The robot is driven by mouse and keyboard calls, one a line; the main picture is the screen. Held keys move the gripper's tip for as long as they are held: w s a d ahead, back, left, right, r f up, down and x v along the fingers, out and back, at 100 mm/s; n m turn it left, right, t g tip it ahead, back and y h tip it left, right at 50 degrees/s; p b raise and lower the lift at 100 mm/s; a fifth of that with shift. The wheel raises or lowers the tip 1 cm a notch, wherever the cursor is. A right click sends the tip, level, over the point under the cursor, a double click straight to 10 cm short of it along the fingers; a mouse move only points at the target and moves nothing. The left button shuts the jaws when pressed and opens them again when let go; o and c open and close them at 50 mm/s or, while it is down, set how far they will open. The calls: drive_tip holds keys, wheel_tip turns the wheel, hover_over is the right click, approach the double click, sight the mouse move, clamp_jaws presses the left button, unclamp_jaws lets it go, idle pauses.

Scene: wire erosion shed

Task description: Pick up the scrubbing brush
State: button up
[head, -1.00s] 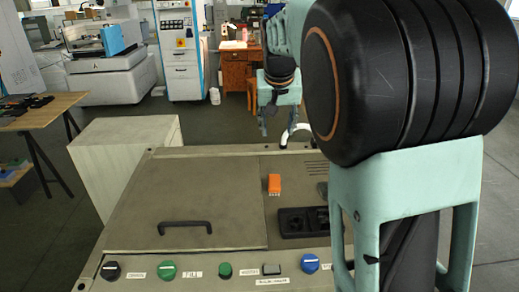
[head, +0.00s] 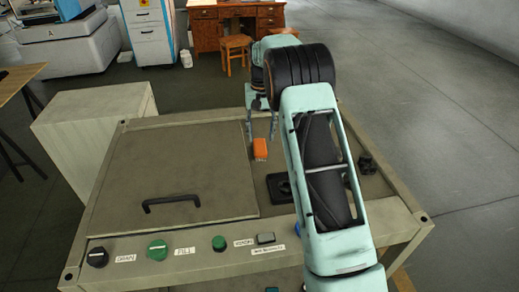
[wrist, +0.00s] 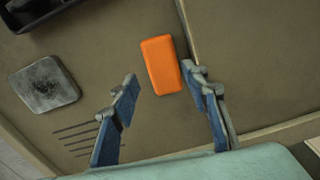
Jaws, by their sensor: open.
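The scrubbing brush is an orange block (head: 260,149) lying on the brown top of the machine, just right of the panel with the black handle. In the wrist view the brush (wrist: 160,65) shows its plain orange back. My gripper (head: 261,124) is open and empty. Its fingers hang just behind the brush in the head view. In the wrist view the two blue-grey fingertips (wrist: 159,76) sit either side of the brush's near end, the right one very close to its edge. I cannot tell how far above the top they are.
A black tray (head: 279,187) lies right of the brush, partly hidden by my arm. A grey worn block (wrist: 43,85) lies left of the brush in the wrist view. A raised handle (head: 172,202) and a front row of buttons (head: 157,250) stand on the machine.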

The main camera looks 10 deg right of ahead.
sight(260, 145)
drive_tip(key=shift+w+a+f+p, duration=0.1)
drive_tip(key=shift+f+p, duration=0.1)
drive_tip(key=shift+f, duration=1.4)
drive_tip(key=shift+w+a+f+p, duration=0.1)
drive_tip(key=shift+f+p, duration=0.1)
drive_tip(key=shift+f, duration=1.35)
drive_tip(key=shift+c, duration=0.4)
drive_tip(key=c, duration=0.9)
drive_tip(key=shift+r, duration=0.15)
drive_tip(key=shift+r, duration=0.6)
drive_tip(key=s+d+r, duration=0.3)
drive_tip(key=r, duration=0.1)
drive_tip(key=s+d+r+b, duration=0.1)
drive_tip(key=s+d+r, duration=0.2)
drive_tip(key=d, duration=0.1)
drive_tip(key=s+d+r+b, duration=0.1)
drive_tip(key=s+d+r, duration=0.2)
drive_tip(key=r, duration=0.1)
drive_tip(key=shift+s+d+r, duration=0.2)
drive_tip(key=shift+d+r, duration=0.1)
